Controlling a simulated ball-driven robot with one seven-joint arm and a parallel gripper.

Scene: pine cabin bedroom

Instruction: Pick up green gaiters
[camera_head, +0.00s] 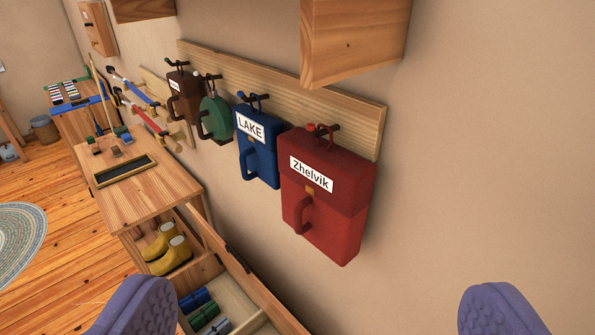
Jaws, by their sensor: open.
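My gripper (315,303) shows as two purple fingers at the bottom left and bottom right, wide apart with nothing between them. An open wooden drawer (262,290) is at the bottom, beside the left finger. Several small rolled bundles lie in it: a blue one (194,300), a dark green one (204,316), likely the green gaiters, and a pale grey-blue one (217,328) partly cut off by the frame. The green bundle lies between the other two. My gripper is apart from them; the left finger hides part of the drawer area.
Yellow boots (172,257) stand under the bench (150,200), which holds a black tray (125,170). A wooden box (350,50) juts out above. Floor at left is mostly clear.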

